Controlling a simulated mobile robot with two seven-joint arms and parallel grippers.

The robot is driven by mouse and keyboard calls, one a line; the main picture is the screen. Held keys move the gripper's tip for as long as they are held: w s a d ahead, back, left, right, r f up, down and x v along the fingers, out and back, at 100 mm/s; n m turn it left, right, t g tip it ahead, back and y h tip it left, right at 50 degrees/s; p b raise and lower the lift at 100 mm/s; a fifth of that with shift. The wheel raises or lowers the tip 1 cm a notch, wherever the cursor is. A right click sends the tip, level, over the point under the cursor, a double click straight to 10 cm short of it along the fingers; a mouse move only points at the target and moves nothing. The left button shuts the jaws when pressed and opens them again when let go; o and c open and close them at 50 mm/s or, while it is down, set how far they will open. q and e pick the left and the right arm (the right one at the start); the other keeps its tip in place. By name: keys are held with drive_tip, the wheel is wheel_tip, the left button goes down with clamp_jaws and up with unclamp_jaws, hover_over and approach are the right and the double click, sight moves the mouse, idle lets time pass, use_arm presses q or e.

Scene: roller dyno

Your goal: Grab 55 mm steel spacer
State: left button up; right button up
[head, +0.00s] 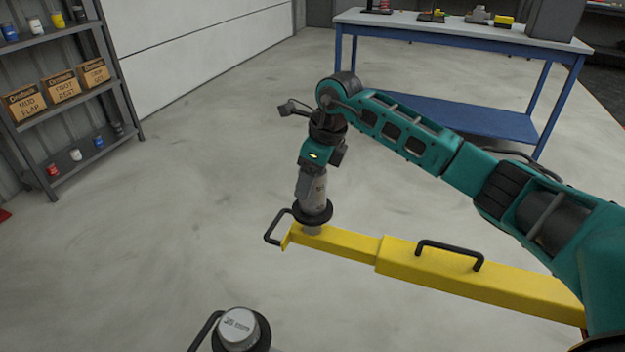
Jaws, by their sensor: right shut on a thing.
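A grey steel cylinder (311,188), which looks like the 55 mm spacer, stands upright with a black ring (314,214) around its lower part. A short grey stub shows below the ring, at the left end of a yellow bar (345,244). Small marks on the cylinder are too small to read surely. My right gripper (314,172) points down from above and is shut on the cylinder's upper part; its fingertips are hard to make out. My left gripper is not in view.
A second grey disc (239,325) with a marking sits in a black round holder at the bottom edge. The yellow bar has black handles. A shelf rack (75,92) stands left, a blue workbench (455,118) at the back. The floor between is clear.

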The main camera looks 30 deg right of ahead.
drive_tip(key=shift+c, duration=1.4)
drive_tip(key=shift+r, duration=0.1)
drive_tip(key=shift+c, duration=0.5)
